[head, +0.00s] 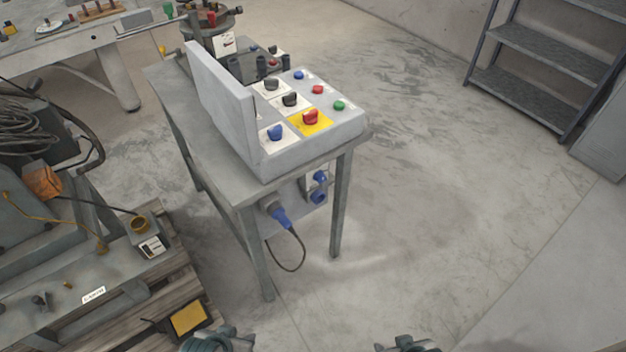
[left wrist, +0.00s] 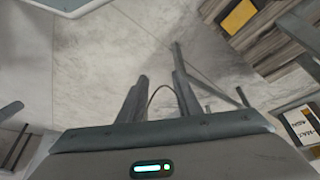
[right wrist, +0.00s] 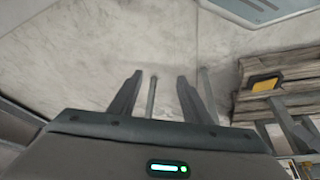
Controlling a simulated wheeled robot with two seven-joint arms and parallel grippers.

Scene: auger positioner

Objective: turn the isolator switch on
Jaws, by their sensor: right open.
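The control box (head: 215,95) stands on a grey metal table, its sloped panel carrying several coloured knobs and buttons. A red rotary knob (head: 310,116) on a yellow plate (head: 318,125), near the panel's front edge, looks like the isolator switch; I cannot read its position. My left gripper (left wrist: 160,88) is open and empty in the left wrist view. My right gripper (right wrist: 158,90) is open and empty in the right wrist view. In the head view, only parts of both arms show at the bottom edge, well apart from the box. Neither wrist view shows the knob.
Below the grey table (head: 180,115), a blue plug (head: 281,217) with a hanging cable and blue sockets (head: 319,188) show. A machine on a wooden pallet (head: 130,325) stands at left. Metal shelving (head: 545,55) stands at back right. The floor right of the table is clear.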

